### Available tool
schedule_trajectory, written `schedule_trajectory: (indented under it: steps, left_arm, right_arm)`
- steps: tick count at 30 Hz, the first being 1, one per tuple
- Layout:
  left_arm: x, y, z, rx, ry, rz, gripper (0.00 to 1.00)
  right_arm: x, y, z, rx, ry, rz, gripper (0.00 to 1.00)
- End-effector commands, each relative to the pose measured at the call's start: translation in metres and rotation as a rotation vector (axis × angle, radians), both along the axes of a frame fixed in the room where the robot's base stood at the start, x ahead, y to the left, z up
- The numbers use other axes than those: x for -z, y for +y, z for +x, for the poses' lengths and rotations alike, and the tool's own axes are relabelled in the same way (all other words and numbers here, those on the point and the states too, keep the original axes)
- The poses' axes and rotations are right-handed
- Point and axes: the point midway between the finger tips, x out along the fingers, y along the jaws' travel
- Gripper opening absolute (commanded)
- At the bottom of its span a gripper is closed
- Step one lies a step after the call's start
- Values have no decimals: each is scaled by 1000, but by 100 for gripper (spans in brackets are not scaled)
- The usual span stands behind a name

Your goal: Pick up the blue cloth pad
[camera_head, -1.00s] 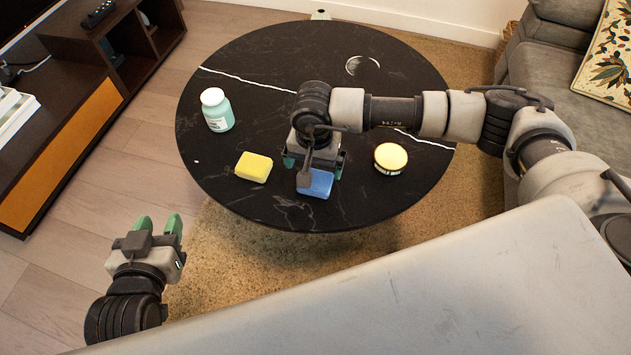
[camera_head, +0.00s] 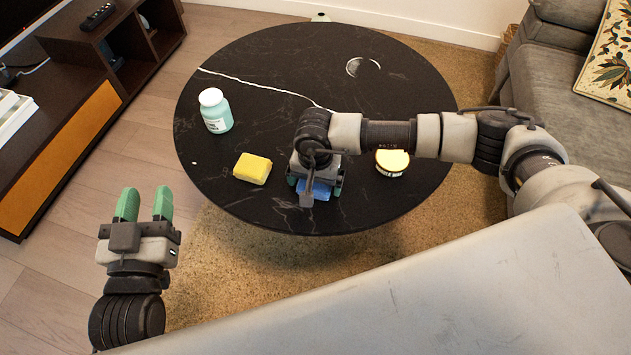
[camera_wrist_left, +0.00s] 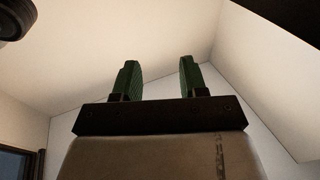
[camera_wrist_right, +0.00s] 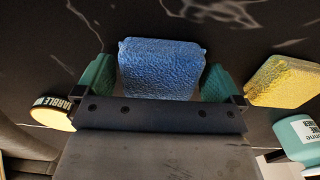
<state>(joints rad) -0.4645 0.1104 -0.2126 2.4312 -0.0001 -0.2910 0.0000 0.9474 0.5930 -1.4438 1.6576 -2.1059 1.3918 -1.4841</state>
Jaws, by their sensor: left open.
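The blue cloth pad (camera_head: 318,190) lies on the black round table, mostly hidden under my right gripper in the head view. In the right wrist view the pad (camera_wrist_right: 160,68) sits between the two green fingers. My right gripper (camera_head: 315,185) is open, pointing down, with a finger on either side of the pad; whether they touch it I cannot tell. My left gripper (camera_head: 144,205) is open and empty, off the table at the lower left. In the left wrist view its fingers (camera_wrist_left: 160,80) stand apart with nothing between them.
On the black round table (camera_head: 270,100), a yellow sponge (camera_head: 252,168) lies left of the pad. The table's back is mostly clear. A grey sofa (camera_head: 550,85) stands at right.

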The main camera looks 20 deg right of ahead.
Motion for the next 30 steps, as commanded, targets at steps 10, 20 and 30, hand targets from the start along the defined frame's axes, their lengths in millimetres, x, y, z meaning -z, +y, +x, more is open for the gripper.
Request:
schedule_trajectory:
  steps: [10, 20, 30]
  left_arm:
    - [-4, 0, 0, 0, -2, 0, 43]
    - [0, 1, 0, -2, 34, 8, 43]
    - [43, 12, -11, -23, 359, 90, 43]
  right_arm:
    - [0, 0, 0, 0, 0, 0, 56]
    - [-7, 0, 0, 1, -1, 1, 56]
    - [-51, -13, -5, 4, 0, -2, 56]
